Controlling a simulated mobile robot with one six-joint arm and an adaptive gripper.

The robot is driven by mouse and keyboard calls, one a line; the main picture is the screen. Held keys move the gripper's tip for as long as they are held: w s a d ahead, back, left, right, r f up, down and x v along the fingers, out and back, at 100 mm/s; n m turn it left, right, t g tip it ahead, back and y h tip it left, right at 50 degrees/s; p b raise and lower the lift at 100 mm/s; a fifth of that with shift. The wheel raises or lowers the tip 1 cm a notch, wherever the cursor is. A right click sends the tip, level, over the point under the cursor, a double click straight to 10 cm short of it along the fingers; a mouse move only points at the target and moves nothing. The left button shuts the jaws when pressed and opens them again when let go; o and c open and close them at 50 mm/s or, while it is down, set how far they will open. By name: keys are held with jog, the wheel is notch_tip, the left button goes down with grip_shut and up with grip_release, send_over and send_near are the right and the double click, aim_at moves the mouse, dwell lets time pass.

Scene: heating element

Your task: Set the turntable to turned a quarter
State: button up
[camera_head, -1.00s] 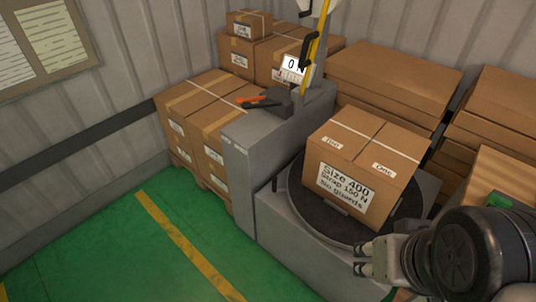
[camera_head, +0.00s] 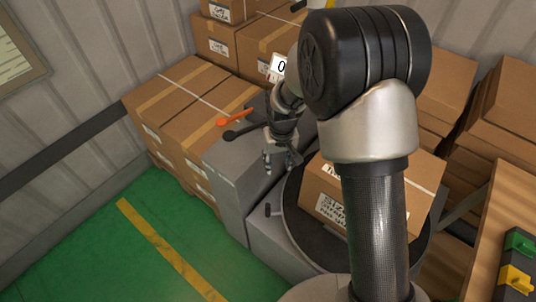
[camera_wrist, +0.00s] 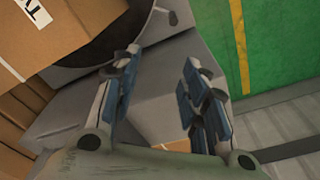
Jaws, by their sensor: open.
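The turntable (camera_head: 303,236) is a dark round disc set in a grey base. A cardboard box (camera_head: 326,203) with a white strap and a printed label sits on it, partly hidden by my arm. My gripper (camera_head: 279,162) is open and empty, above the grey base to the left of the box. In the wrist view, the open fingers (camera_wrist: 160,72) hang over grey surfaces, with the disc's dark rim (camera_wrist: 85,62) at upper left.
A grey machine housing (camera_head: 228,165) carries an orange lever (camera_head: 236,118) and a black lever (camera_head: 242,131) close to my gripper. Stacked cartons (camera_head: 178,105) stand behind and left. Green floor (camera_head: 110,250) is clear at lower left. A wooden surface (camera_head: 490,240) stands at right.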

jog(key=g+p, duration=0.1)
send_over(268, 204)
notch_tip(268, 204, down, 13)
jog(key=shift+n, duration=0.4)
notch_tip(268, 204, down, 18)
jog(key=b, duration=0.5)
jog(key=shift+c, duration=0.4)
grip_shut()
